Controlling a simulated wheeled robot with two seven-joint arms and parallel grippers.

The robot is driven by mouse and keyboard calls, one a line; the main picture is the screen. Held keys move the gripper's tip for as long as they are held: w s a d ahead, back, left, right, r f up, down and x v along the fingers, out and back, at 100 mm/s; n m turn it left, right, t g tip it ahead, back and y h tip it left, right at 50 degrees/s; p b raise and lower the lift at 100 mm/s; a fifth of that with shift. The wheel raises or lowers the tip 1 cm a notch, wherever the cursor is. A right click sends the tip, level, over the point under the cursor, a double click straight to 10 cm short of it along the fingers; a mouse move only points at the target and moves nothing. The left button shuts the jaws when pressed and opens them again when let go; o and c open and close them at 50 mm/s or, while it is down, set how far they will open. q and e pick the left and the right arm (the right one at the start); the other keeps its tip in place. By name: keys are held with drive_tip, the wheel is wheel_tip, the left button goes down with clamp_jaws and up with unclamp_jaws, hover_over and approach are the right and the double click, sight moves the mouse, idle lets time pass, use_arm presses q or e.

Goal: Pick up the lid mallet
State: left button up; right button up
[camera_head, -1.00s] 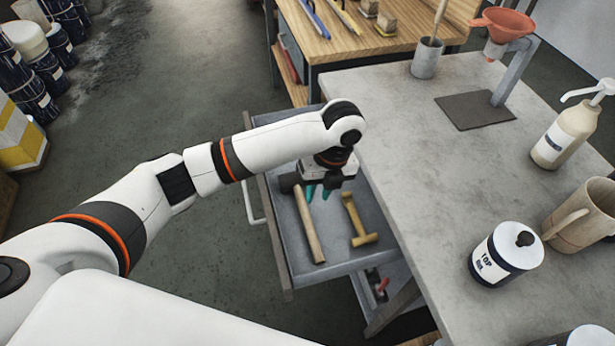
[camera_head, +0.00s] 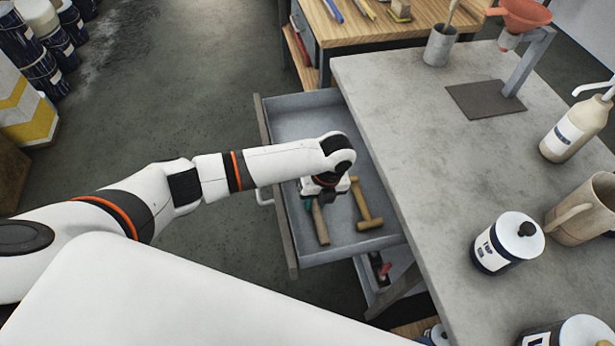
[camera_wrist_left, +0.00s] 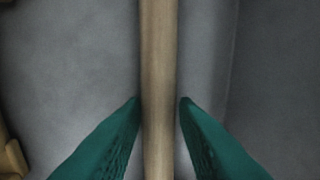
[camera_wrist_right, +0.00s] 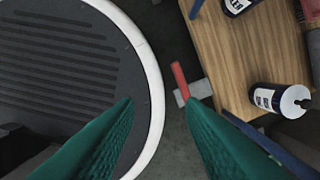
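A tool with a straight, light wooden handle (camera_head: 320,225) lies in the open grey drawer; its head is hidden under my left wrist. My left gripper (camera_head: 311,200) is over this handle, pointing down. In the left wrist view the handle (camera_wrist_left: 158,50) runs between the two open teal fingers, with a narrow gap on each side. A yellowish mallet-shaped tool (camera_head: 362,205) lies to its right in the drawer. I cannot tell for sure which one is the lid mallet. My right gripper (camera_wrist_right: 160,100) is open and empty, seen only in its wrist view.
The drawer (camera_head: 290,255) stands out from under the grey worktop (camera_head: 420,130). The worktop carries a labelled jar (camera_head: 508,243), a mug (camera_head: 585,212), a pump bottle (camera_head: 570,130) and a funnel stand (camera_head: 527,65). A wooden bench (camera_head: 375,35) is behind. Open floor lies left.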

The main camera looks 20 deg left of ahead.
use_arm(q)
clamp_jaws()
drive_tip(key=shift+w+r, duration=0.1)
